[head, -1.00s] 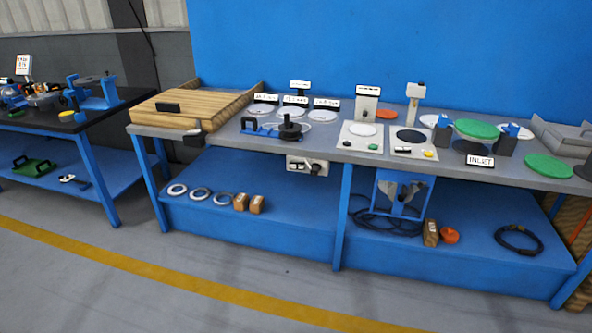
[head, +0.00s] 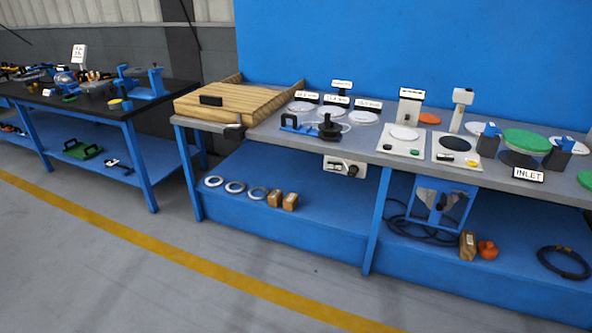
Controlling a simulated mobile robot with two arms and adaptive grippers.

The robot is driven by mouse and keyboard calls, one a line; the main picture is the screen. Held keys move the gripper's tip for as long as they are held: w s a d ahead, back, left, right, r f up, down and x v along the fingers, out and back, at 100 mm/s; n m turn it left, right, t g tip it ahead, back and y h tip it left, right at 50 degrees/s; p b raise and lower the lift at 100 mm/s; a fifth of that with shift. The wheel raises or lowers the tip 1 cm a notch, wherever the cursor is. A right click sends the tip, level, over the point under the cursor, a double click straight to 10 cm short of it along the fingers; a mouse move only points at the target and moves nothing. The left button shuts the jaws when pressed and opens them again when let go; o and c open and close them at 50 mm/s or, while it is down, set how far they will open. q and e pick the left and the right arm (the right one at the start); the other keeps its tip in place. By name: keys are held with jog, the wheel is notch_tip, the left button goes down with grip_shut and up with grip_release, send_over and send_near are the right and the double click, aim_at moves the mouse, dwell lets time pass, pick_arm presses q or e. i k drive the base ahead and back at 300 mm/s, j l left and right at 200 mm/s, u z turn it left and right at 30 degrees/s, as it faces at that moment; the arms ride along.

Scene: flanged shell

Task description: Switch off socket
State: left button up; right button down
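A pale socket box (head: 345,167) is fixed to the front edge of the grey bench, below the black-knobbed fixture. It carries small dark details on its face; they are too small to tell a switch position. Neither of my grippers shows in the head view.
The grey workbench (head: 385,160) holds a wooden board (head: 240,103), a black-knobbed fixture (head: 328,128), white discs, two control panels (head: 402,140) and a green disc (head: 526,140). A blue lower shelf (head: 300,222) holds rings and boxes. Free grey floor (head: 120,275) lies in front.

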aim_at(331, 165)
jog(key=i+l+u, duration=0.35)
jog(key=i, duration=0.15)
jog(key=i+l+u, duration=0.4)
jog(key=i+l, duration=0.35)
